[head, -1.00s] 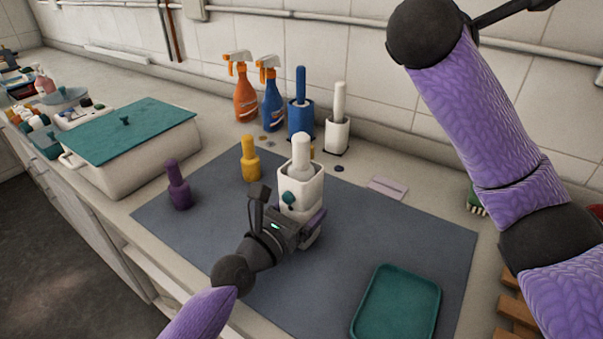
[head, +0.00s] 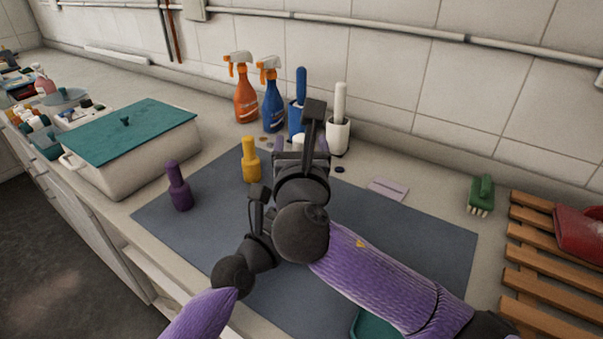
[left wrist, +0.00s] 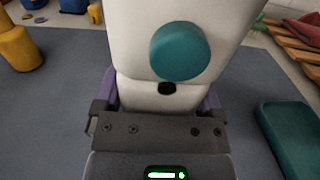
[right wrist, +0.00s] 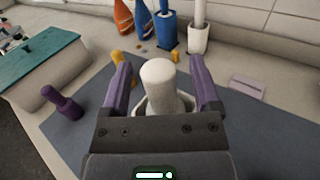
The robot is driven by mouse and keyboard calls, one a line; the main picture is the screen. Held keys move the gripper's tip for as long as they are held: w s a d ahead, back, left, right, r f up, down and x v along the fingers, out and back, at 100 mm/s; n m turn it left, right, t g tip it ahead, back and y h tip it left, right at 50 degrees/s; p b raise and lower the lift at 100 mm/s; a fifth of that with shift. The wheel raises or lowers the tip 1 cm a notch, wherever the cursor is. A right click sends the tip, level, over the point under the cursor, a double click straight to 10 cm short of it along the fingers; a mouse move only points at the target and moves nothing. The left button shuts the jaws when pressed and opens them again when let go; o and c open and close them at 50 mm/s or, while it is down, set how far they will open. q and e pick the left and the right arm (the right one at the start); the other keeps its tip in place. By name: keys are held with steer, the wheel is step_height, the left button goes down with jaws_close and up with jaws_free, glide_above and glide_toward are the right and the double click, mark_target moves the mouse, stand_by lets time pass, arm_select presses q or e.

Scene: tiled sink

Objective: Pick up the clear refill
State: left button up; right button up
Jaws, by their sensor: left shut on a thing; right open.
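The clear refill (right wrist: 160,85), a whitish bottle shape with a rounded top, stands neck-up in the white dispenser (left wrist: 190,25), which has a teal round button. In the head view only a little of the refill's top (head: 299,141) shows behind my right gripper. My right gripper (right wrist: 166,78) is open, its purple fingers on either side of the refill's upper part with gaps showing. My left gripper (left wrist: 160,92) is shut on the dispenser's lower body, which is upright on the mat. The right arm hides most of the dispenser in the head view.
A yellow refill (head: 251,160) and a purple refill (head: 179,187) stand on the grey mat (head: 420,235). A teal tray (left wrist: 295,135) lies at right. Spray bottles (head: 271,98) and brush holders (head: 338,135) stand along the wall. A lidded white box (head: 130,165) is at left.

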steer(key=shift+w, duration=0.8)
jaws_close()
